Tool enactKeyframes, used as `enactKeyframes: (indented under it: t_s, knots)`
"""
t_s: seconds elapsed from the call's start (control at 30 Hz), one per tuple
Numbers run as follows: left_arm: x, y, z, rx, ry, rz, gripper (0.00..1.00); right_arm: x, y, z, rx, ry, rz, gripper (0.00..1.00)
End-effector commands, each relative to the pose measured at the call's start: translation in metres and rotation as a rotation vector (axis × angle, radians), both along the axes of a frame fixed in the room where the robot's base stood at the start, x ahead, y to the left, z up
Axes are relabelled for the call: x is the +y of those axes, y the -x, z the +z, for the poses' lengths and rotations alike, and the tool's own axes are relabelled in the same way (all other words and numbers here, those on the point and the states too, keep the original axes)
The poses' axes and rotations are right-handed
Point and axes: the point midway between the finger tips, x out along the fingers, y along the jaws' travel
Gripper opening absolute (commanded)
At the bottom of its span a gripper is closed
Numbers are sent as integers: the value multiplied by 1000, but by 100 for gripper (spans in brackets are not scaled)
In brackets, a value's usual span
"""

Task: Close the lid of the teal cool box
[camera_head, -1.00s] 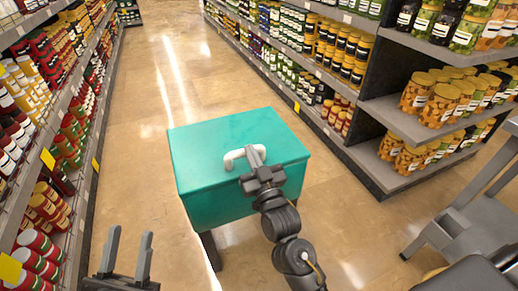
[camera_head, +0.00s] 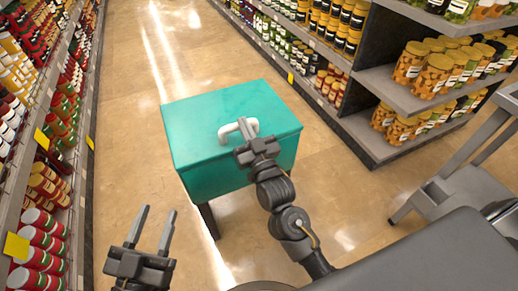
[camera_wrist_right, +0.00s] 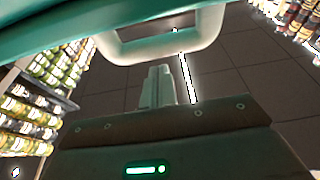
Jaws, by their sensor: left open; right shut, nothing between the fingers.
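The teal cool box (camera_head: 218,183) stands on dark legs in the aisle. Its lid (camera_head: 200,125) lies flat on top in the head view, with no gap that I can make out. A white loop handle (camera_head: 225,134) is on the lid; it also shows in the right wrist view (camera_wrist_right: 198,42). My right gripper (camera_head: 246,130) is shut and empty at the handle, hiding part of it; its fingers also show in the wrist view (camera_wrist_right: 159,82), just below the loop. I cannot tell whether they touch it. My left gripper (camera_head: 156,210) is open and empty, left of the box and apart from it.
Shelves of jars and cans (camera_head: 38,195) run along the left. Another shelf with jars (camera_head: 405,100) stands on the right. A grey cart (camera_head: 450,190) is at the right edge. The tiled floor (camera_head: 125,95) behind and left of the box is clear.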

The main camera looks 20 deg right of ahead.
Motion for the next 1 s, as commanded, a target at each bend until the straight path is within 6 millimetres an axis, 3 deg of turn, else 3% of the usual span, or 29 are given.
enactKeyframes:
  t_s: [0.17, 0.37, 0.4, 0.7, 1.0]
  knots:
    - [19, -12, -35, 226, -116, 73, 43, 0, 2, 17, -10, -2, 0, 0]
    - [47, -11, -78, 485, -232, 149, 43, 1, 3, 31, -16, -3, 2, 0]
    - [47, -11, -82, 496, -237, 151, 43, 0, 14, 19, -9, -1, 1, 0]
    - [51, -9, -88, 527, -251, 159, 43, -4, 70, -13, -14, -3, 2, 0]
    - [51, -9, -89, 533, -253, 160, 43, -6, 89, -23, -18, -4, 1, 0]
